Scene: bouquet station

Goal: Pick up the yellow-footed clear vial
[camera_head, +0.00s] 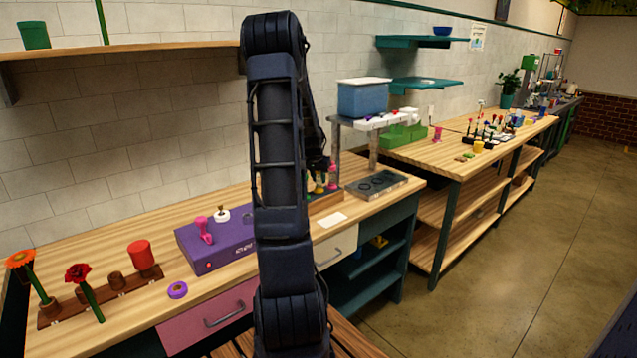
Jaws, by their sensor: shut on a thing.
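My gripper (319,163) is mostly hidden behind my upright arm, with only its dark end showing to the right of the arm. It points down over the wooden rack at the back of the near bench. Just below it is a small yellow foot, which looks like that of the yellow-footed clear vial (318,188). The gripper appears shut on this vial; its clear body is too small and covered to make out. A pink-footed vial (332,176) stands close by on the right. I cannot tell whether the yellow foot touches the rack.
A wooden rack (326,203) holds the vials, partly behind my arm. A grey tray with round wells (377,185) lies to its right, under a stand with a blue bin (364,99). A purple box (215,243) and a flower holder (100,297) are left. A white card (332,220) lies in front.

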